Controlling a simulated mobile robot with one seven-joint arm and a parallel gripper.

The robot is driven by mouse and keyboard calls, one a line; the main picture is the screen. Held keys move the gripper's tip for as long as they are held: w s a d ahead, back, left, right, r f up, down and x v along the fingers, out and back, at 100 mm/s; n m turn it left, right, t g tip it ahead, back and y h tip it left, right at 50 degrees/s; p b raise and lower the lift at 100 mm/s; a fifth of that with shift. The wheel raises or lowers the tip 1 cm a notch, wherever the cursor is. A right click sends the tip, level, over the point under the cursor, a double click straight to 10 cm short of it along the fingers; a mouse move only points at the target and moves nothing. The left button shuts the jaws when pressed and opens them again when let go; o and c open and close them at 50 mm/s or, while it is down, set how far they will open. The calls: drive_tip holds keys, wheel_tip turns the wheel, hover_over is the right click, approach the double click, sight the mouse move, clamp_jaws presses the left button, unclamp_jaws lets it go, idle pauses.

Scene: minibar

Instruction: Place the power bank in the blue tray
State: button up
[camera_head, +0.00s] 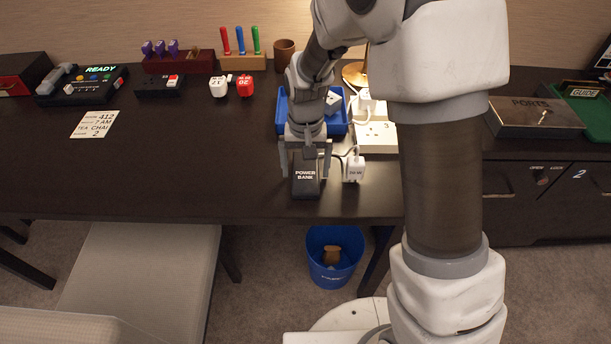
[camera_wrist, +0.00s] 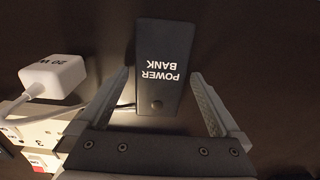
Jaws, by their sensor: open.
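The black power bank (camera_head: 306,184), marked POWER BANK in white, lies on the dark desk near its front edge. My gripper (camera_head: 305,172) is open just above it, with one finger to each side. In the wrist view the power bank (camera_wrist: 164,68) lies between and beyond the open fingers of my gripper (camera_wrist: 160,85), with a gap on both sides. The blue tray (camera_head: 283,118) is behind my gripper on the desk, partly hidden by my arm. A white item lies inside the tray.
A white 20 W charger (camera_head: 353,168) with a cable stands just right of the power bank; it also shows in the wrist view (camera_wrist: 54,77). A white power strip (camera_head: 378,138) is behind it. Red and white dice (camera_head: 245,86) stand left of the tray. The desk left of the power bank is clear.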

clamp_jaws()
idle(0.5)
drive_tip(key=shift+r, duration=0.15)
